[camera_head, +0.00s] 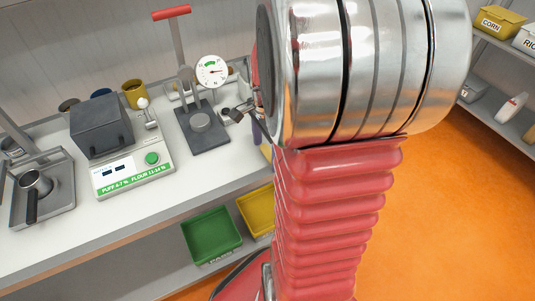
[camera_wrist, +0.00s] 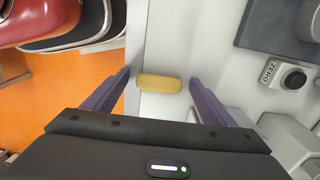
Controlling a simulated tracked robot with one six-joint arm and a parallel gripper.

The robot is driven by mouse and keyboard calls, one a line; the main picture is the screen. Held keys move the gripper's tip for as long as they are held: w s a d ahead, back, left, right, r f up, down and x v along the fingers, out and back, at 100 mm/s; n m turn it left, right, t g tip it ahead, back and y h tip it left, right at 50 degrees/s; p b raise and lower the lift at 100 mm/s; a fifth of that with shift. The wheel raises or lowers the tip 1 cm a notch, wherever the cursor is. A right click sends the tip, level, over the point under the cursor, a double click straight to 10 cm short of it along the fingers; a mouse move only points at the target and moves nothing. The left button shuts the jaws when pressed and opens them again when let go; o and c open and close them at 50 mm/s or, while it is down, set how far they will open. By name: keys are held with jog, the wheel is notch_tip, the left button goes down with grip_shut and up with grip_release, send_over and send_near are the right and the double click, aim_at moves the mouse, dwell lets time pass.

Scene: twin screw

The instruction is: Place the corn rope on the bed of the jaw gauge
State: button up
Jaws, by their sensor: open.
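The corn rope (camera_wrist: 160,83) is a short yellow cylinder lying near the edge of the white counter in the wrist view. My gripper (camera_wrist: 159,76) is open, with one purple finger on each side of the rope and gaps between. I cannot tell its height over the rope. In the head view my arm hides the rope and most of the gripper. The jaw gauge (camera_head: 206,137) has a dark base, a round grey bed (camera_head: 200,122) and a white dial (camera_head: 211,72). It stands left of my arm.
A grey boxy machine (camera_head: 100,126) with a green button and a white display panel stands left of the gauge. A yellow mug (camera_head: 133,92) is behind it. Green (camera_head: 211,236) and yellow (camera_head: 257,211) bins sit under the counter. A ZERO button (camera_wrist: 293,79) is right of my fingers.

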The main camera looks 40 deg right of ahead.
aim_at(266, 154)
jog(key=shift+c, duration=0.7)
jog(key=c, duration=0.7)
notch_tip(266, 154, up, 10)
dwell(0.5)
